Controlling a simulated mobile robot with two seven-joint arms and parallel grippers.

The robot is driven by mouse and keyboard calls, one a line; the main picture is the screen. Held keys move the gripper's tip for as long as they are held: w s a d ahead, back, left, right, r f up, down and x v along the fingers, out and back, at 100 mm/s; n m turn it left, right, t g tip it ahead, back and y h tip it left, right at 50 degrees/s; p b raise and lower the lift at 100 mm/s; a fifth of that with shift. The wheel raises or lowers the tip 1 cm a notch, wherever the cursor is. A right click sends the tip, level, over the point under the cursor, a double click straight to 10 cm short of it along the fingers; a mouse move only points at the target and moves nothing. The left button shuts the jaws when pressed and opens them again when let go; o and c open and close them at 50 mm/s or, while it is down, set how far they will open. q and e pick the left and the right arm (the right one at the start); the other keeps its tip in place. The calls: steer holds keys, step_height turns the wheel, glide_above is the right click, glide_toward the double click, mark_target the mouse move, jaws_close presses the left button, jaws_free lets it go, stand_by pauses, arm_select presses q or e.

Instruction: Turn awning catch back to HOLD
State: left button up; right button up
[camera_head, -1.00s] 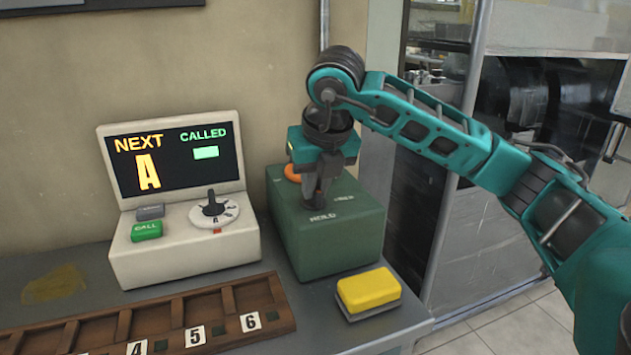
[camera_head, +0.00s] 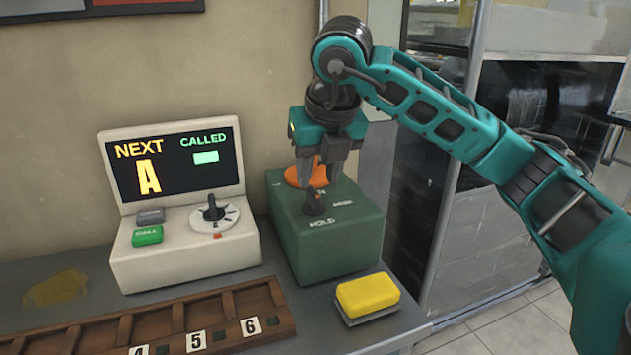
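A green box (camera_head: 340,245) stands on the counter, with HOLD lettered on the front of its top and a smaller label to the right that I cannot read. A small dark catch knob (camera_head: 318,204) sits on the top just behind HOLD. I cannot tell exactly which label it points to. An orange round part (camera_head: 297,175) lies behind the knob, partly hidden by my gripper. My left gripper is not in view.
Left of the box stands a cream console (camera_head: 185,255) with a screen, buttons and a dial. A yellow sponge (camera_head: 368,293) on a grey holder is in front of the box. A wooden numbered tray (camera_head: 160,325) lies along the front. The wall is close behind.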

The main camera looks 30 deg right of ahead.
steer(key=p+v, duration=0.2)
steer(key=v, duration=0.6)
steer(key=shift+s, duration=0.1)
